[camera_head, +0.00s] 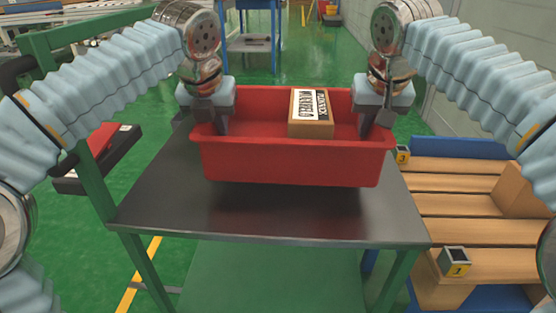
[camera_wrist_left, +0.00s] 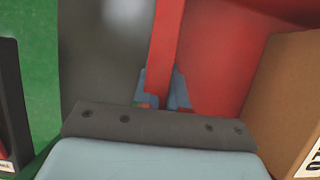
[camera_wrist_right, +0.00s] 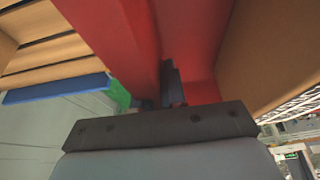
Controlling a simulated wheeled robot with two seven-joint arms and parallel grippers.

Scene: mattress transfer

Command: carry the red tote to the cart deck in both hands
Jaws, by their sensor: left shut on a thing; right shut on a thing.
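The red tote (camera_head: 290,162) is upright over a dark grey deck (camera_head: 280,222) on a green frame, which looks like the cart. A dark shadow lies under its front; I cannot tell for sure whether it touches the deck. A brown cardboard box (camera_head: 311,129) with a white label sits inside. My left gripper (camera_head: 221,126) is shut on the tote's left wall, whose red rim (camera_wrist_left: 166,40) passes between the fingers in the left wrist view. My right gripper (camera_head: 385,118) is shut on the right wall, seen in the right wrist view (camera_wrist_right: 120,35).
A wooden-slatted pallet with blue parts (camera_head: 455,205) stands close on the right, with small black-and-yellow blocks (camera_head: 454,262) on it. A red and black object (camera_head: 97,160) is at the left by a green post. A blue rack (camera_head: 248,44) stands behind; green floor is open beyond.

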